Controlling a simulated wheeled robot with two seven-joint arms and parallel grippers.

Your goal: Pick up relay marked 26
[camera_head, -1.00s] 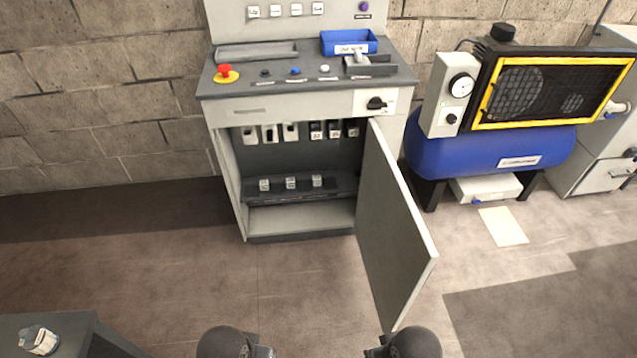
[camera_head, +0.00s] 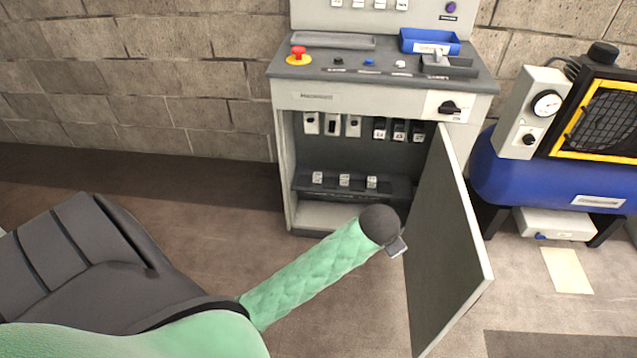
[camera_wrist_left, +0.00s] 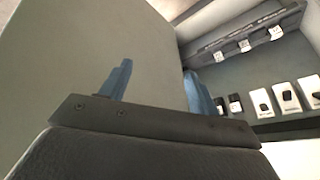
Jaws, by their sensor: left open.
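Relay-like blocks hang in a row inside the open cabinet (camera_head: 282,170). Three pale ones (camera_head: 332,124) are at left and three dark-and-white ones (camera_head: 399,130) at right. Three small pale blocks (camera_head: 345,180) sit on the dark lower shelf. I cannot read 26 on any. The left wrist view shows the hanging row (camera_wrist_left: 285,96) and the shelf blocks (camera_wrist_left: 245,45), upside down. My left gripper (camera_wrist_left: 158,80) is open and empty, between the door and the cabinet opening. My right gripper is out of view.
The cabinet door (camera_head: 448,250) stands open towards me, close to my left gripper's right side. A blue compressor (camera_head: 520,180) stands at right. Floor left of the cabinet is clear.

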